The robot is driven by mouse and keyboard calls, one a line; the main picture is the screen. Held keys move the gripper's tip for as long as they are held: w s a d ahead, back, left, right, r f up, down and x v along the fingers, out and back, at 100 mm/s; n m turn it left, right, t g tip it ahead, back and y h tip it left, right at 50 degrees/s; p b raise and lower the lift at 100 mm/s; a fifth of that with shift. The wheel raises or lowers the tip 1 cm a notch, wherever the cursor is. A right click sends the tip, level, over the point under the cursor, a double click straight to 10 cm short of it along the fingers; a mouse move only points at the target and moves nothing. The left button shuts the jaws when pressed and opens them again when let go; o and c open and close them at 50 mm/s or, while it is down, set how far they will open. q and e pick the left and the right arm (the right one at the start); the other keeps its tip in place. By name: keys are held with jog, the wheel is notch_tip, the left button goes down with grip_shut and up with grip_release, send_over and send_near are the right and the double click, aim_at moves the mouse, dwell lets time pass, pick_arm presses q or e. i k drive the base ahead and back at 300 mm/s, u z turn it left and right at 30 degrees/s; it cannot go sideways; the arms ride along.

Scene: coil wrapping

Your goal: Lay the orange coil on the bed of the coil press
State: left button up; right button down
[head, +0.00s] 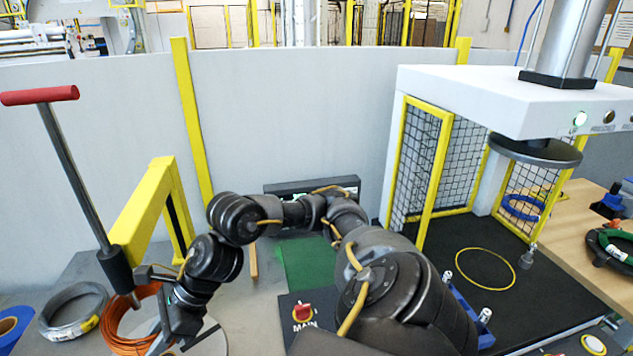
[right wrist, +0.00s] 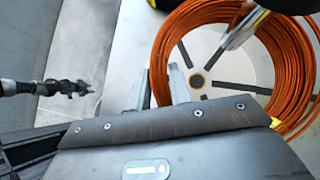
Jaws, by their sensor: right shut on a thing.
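The orange coil (head: 122,338) lies at the lower left of the head view, around a pale round disc (head: 212,343). In the right wrist view the orange coil (right wrist: 290,80) fills the upper right. My right gripper (head: 160,338) reaches to the coil's right side. In the right wrist view my right gripper (right wrist: 159,84) is shut on the coil's near-left rim. The coil press (head: 440,85) stands at the right, its round plate (head: 536,151) raised above the black bed (head: 450,245). A yellow ring (head: 485,269) marks the bed, which is empty there. My left gripper is not in view.
A red-handled rod (head: 60,150) and a yellow frame (head: 150,210) stand close to the coil. A grey coil (head: 73,312) and a blue coil (head: 12,328) lie left. Yellow mesh guards (head: 430,160) flank the press. A wooden table (head: 575,220) with a green coil (head: 612,245) is far right.

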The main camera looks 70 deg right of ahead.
aim_at(485, 267)
jog(key=k, duration=1.65)
jog(key=z, duration=1.7)
jog(key=i, duration=1)
